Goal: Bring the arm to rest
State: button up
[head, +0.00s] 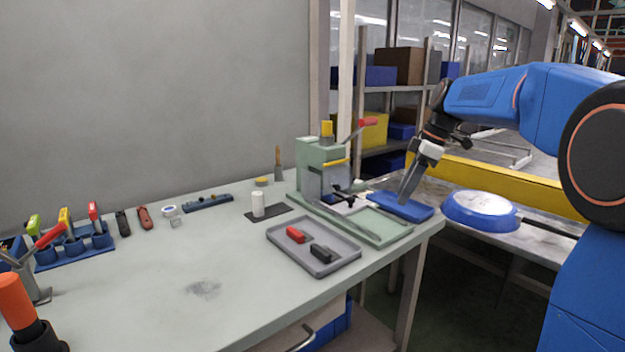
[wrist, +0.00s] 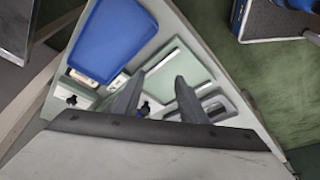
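My arm reaches in from the right in the head view, with my gripper (head: 404,200) pointing down above or near the blue tray (head: 418,210) at the workbench's right end. In the wrist view my gripper (wrist: 159,78) has its two fingers apart with nothing held between them. The blue tray also shows in the wrist view (wrist: 113,38), to the left of the fingers. In the head view I cannot tell how high the fingertips are over the tray.
The workbench (head: 150,285) holds a green press (head: 310,160) close to my gripper and a grey tray (head: 345,262) with a red and a black piece. A blue pan (head: 478,210) lies upside down at the right, before a yellow rail (head: 500,183). Tools stand at the left.

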jog(key=s+f+m+t+h, duration=0.1)
jog(key=s+f+m, duration=0.4)
jog(key=s, duration=0.7)
jog(key=s+f+m+t+h, duration=0.1)
jog(key=s+f+m, duration=0.3)
jog(key=s, duration=0.8)
jog(key=s+f+m+t+h, duration=0.1)
jog(key=s+f+m, duration=0.4)
jog(key=s, duration=0.8)
notch_tip(320, 180, down, 3)
jog(key=shift+d+r+m+t+h, duration=0.1)
jog(key=shift+d+m+t+h, duration=0.2)
jog(key=shift+d+t+h, duration=0.15)
